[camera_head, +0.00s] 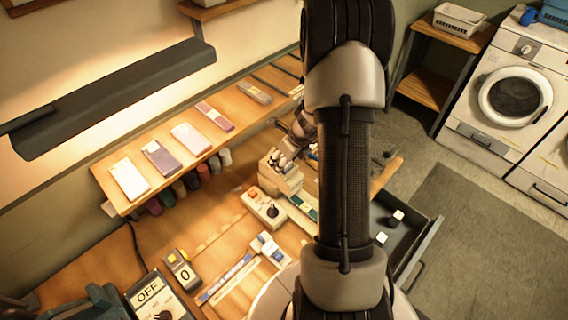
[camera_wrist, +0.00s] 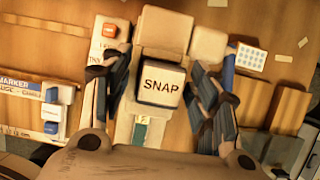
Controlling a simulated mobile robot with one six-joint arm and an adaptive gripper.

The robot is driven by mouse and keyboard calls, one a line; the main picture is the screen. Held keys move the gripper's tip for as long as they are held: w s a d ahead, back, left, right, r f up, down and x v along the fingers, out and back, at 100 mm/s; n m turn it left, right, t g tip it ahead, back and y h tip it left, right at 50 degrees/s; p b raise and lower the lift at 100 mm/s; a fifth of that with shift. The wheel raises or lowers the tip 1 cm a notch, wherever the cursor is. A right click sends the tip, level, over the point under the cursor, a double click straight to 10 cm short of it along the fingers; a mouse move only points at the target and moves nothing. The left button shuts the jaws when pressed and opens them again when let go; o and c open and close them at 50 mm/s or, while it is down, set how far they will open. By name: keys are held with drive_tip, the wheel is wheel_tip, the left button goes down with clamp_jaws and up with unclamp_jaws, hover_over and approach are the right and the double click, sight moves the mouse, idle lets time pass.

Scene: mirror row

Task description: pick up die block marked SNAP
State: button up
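The die block marked SNAP (camera_wrist: 161,84) is a pale block with dark letters on its upward face, in the middle of the wrist view. My gripper (camera_wrist: 158,92) is open, with one dark finger on each side of the block. A gap shows between the left finger and the block; the right finger looks close to its right side, and I cannot tell whether it touches.
A control box with a knob (camera_head: 265,208) is nearby. An open drawer (camera_head: 432,240) with small white and dark blocks juts out at right. A shelf (camera_head: 235,118) with several flat packs runs along the wall.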

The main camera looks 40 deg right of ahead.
drive_tip(key=c, duration=1.1)
drive_tip(key=shift+r, duration=0.1)
drive_tip(key=shift+c, duration=0.2)
